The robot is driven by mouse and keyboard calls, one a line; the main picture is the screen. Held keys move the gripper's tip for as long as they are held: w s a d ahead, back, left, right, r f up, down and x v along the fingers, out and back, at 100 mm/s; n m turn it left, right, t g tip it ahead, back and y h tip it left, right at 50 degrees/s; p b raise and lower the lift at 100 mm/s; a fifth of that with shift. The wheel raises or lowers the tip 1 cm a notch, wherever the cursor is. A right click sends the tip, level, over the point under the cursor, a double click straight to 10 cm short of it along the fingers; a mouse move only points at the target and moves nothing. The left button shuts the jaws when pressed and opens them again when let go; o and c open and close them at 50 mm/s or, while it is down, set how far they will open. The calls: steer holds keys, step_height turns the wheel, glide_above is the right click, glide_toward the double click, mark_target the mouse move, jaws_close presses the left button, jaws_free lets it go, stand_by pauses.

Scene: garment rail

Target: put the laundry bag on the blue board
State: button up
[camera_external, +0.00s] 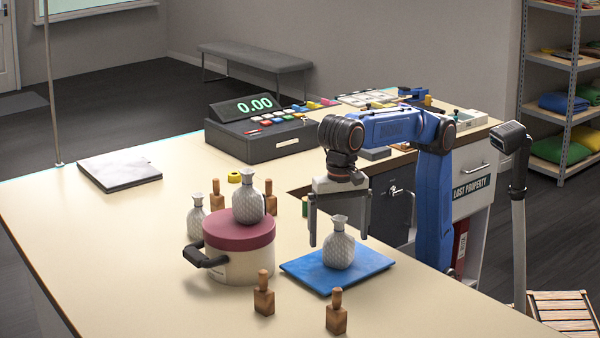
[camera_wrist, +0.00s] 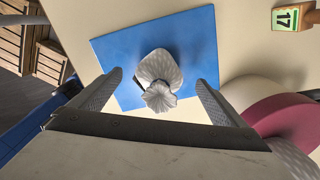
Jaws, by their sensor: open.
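A pale grey quilted laundry bag (camera_external: 339,251) with a tied neck stands upright on the blue board (camera_external: 302,268). In the wrist view the bag (camera_wrist: 160,68) rests inside the edges of the board (camera_wrist: 115,50). My gripper (camera_external: 338,239) is open and points down over the bag. Its fingers are on either side of the bag's upper part, with a gap on both sides in the wrist view (camera_wrist: 158,80). Two similar bags show: one (camera_external: 248,203) on the pot's lid, one (camera_external: 197,218) behind the pot, partly hidden.
A cream pot (camera_external: 238,266) with a dark red lid (camera_external: 236,232) and black handle stands left of the board. Several wooden stamps (camera_external: 264,297) stand around. A cash register (camera_external: 258,138) sits behind. The counter's left part is mostly clear, with a grey slab (camera_external: 119,170).

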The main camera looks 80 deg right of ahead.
step_height(320, 180, up, 10)
steer(key=shift+r, duration=0.1)
stand_by(0.4)
steer(key=w+d+f+n+t+y, duration=0.1)
steer(key=d+f+n+t, duration=0.3)
steer(key=d, duration=1)
steer(key=w+d+f+n+g+y, duration=0.15)
steer(key=d+f, duration=0.45)
steer(key=d, duration=0.7)
steer(key=s+d+f+n+t+h, duration=0.1)
steer(key=s+d+f+n, duration=0.3)
steer(key=d+f, duration=0.6)
steer(key=s+d+f+n+t+h, duration=0.1)
steer(key=s+d+f+n, duration=0.3)
steer(key=d+f, duration=0.7)
step_height(320, 180, down, 7)
steer(key=s, duration=0.2)
steer(key=shift+s+d+r, duration=0.15)
steer(key=shift+s+r, duration=0.05)
steer(key=shift+s, duration=0.2)
